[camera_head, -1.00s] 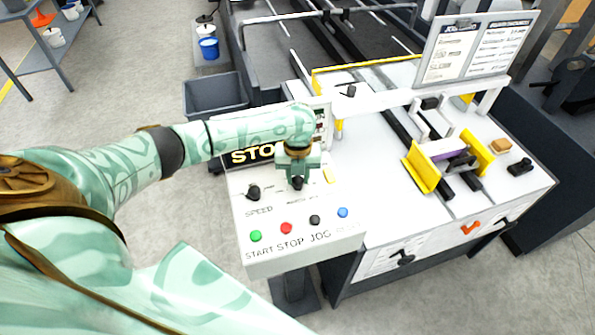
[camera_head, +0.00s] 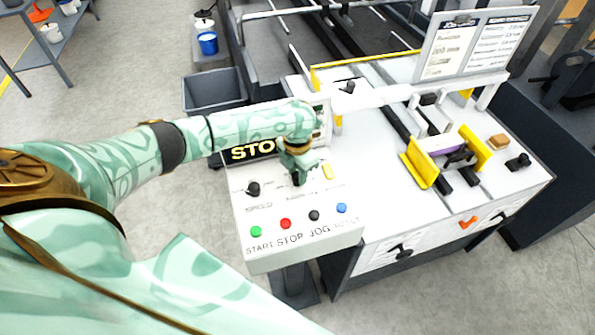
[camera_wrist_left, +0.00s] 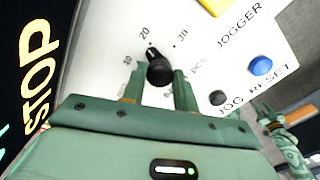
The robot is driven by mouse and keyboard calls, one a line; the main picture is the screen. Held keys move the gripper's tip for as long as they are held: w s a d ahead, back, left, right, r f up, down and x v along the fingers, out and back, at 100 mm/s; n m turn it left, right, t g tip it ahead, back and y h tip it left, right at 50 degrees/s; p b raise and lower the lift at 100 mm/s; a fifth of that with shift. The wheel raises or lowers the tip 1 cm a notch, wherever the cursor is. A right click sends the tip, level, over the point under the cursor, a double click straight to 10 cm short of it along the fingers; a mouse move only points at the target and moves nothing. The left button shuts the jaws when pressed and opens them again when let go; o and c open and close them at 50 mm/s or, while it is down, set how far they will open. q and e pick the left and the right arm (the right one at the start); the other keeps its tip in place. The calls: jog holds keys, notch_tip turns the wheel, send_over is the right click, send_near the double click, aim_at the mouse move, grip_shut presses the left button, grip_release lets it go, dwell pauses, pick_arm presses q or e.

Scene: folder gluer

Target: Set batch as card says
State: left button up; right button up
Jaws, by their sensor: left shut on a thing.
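My left gripper (camera_head: 297,180) is over the control panel (camera_head: 250,207), its fingers shut around a black dial knob (camera_wrist_left: 158,72). In the left wrist view the knob sits between the two fingers, its white pointer line towards the 20 on a printed scale showing 10, 20 and 30. In the head view my gripper mostly hides this knob. Two printed cards (camera_head: 447,50) (camera_head: 497,46) hang on the board at the back; their small text is too blurred to read. Part of my right arm and gripper (camera_wrist_left: 270,118) shows small in the left wrist view, its jaws unclear.
A black speed knob (camera_head: 253,189) is left of my gripper. Green (camera_head: 256,231), red (camera_head: 285,224), black (camera_head: 314,215) and blue (camera_head: 341,208) buttons line the panel's front. A yellow piece (camera_head: 328,171) is just right of the gripper. Yellow guides (camera_head: 419,168) stand on the machine table.

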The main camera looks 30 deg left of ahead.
aim_at(297, 176)
pick_arm(q)
jog(key=shift+m, duration=0.7)
jog(key=o, duration=1)
jog(key=shift+c, duration=0.2)
jog(key=shift+r, duration=0.1)
notch_tip(297, 176, up, 16)
jog(key=p, duration=0.2)
jog(key=shift+p, duration=0.4)
jog(key=shift+s, duration=0.15)
